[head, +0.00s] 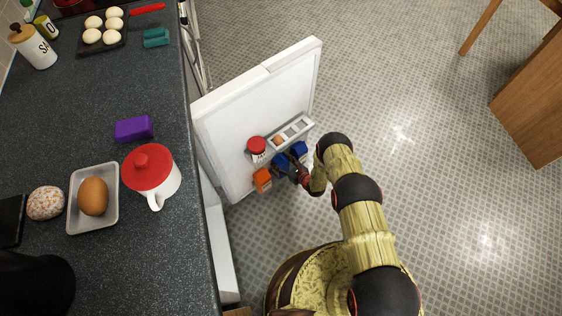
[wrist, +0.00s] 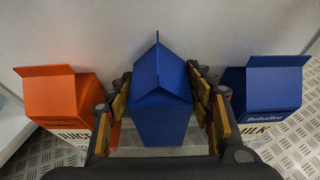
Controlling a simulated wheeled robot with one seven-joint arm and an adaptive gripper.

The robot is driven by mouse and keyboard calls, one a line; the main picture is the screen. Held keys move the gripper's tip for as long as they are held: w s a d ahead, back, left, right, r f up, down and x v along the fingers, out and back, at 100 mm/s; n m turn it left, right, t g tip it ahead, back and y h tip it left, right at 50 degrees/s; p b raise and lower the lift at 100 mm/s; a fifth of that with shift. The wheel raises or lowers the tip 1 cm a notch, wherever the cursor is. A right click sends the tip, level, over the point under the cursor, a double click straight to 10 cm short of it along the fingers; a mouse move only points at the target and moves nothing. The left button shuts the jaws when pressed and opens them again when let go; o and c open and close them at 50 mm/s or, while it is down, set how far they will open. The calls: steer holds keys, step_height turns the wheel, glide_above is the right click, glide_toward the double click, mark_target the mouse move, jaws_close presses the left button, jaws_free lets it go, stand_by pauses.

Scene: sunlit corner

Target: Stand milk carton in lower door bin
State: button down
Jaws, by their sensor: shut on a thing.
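My gripper (wrist: 160,88) is shut on a blue gable-topped carton (wrist: 160,105), with fingers on its left and right sides. The held carton looks upright; its label is hidden. In the head view, my gripper (head: 291,165) is low at the inner face of the open white fridge door (head: 240,112). The held carton (head: 280,164) is between an orange juice carton (head: 262,180) and a second blue carton (head: 299,150). In the wrist view, that second carton (wrist: 268,95) reads MILK. The lower bin is mostly hidden; I cannot tell whether the held carton touches its floor.
The orange carton (wrist: 58,95) is close on the left of my fingers. Above on the door are a red-lidded jar (head: 257,147) and an egg rack (head: 296,128) holding an egg. A dark counter (head: 90,265) runs along the left. The tiled floor (head: 400,120) is open to the right.

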steer(key=shift+f, duration=0.35)
steer(key=c, duration=1.1)
jaws_free()
steer(key=o, duration=0.4)
steer(key=shift+f, duration=0.1)
steer(key=shift+s, duration=0.1)
steer(key=v, duration=1.2)
